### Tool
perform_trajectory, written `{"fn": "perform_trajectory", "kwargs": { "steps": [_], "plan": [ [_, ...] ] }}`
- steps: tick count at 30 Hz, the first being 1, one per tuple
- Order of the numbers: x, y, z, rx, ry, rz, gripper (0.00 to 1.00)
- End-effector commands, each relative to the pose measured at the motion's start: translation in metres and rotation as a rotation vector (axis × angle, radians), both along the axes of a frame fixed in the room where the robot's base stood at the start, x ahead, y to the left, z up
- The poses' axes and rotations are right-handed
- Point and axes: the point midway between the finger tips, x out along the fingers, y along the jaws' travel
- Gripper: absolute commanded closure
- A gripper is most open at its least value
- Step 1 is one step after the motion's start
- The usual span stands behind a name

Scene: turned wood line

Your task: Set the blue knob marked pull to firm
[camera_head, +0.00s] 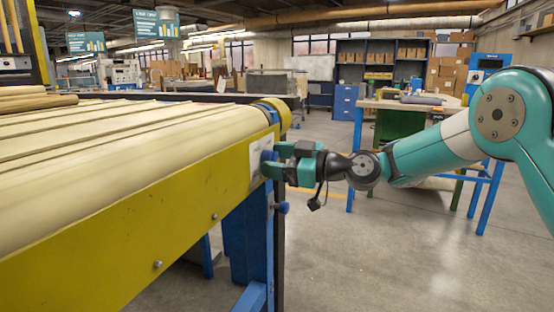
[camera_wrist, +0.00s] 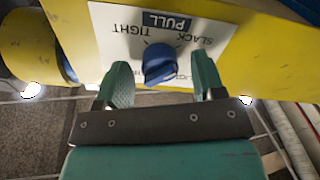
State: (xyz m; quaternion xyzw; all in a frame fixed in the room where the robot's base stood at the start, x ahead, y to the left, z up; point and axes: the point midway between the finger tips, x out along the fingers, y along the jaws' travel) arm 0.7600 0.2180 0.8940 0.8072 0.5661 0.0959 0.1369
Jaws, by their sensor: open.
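The blue knob (camera_wrist: 158,64) sits on a white label plate (camera_wrist: 112,22) on the yellow side of the machine. The plate reads upside down in the wrist view: PULL on a blue patch, TIGHT upper left, SLACK upper right. Lower words on both sides are partly hidden, and I cannot read firm. Which word the knob points at is unclear. My gripper (camera_wrist: 163,68) is open, with one green finger on each side of the knob and visible gaps between. In the head view my gripper (camera_head: 273,164) is at the plate (camera_head: 259,152), largely covering the knob.
The yellow rail (camera_head: 150,230) borders a bed of pale wood slats (camera_head: 100,150). A workbench (camera_head: 415,105) stands behind my arm. The floor (camera_head: 400,260) at right is clear.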

Motion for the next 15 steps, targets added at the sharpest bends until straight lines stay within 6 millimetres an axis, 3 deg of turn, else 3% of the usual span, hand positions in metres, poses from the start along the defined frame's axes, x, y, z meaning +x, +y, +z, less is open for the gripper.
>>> {"fn": "perform_trajectory", "kwargs": {
  "steps": [8,14,15],
  "plan": [
    [0.0005,0.0007,0.0,0.0,0.0,-0.001,0.4],
    [0.0004,0.0005,0.0001,0.0,0.0,-0.001,0.85],
    [0.0004,0.0005,0.0001,0.0,0.0,-0.001,0.86]
  ]
}}
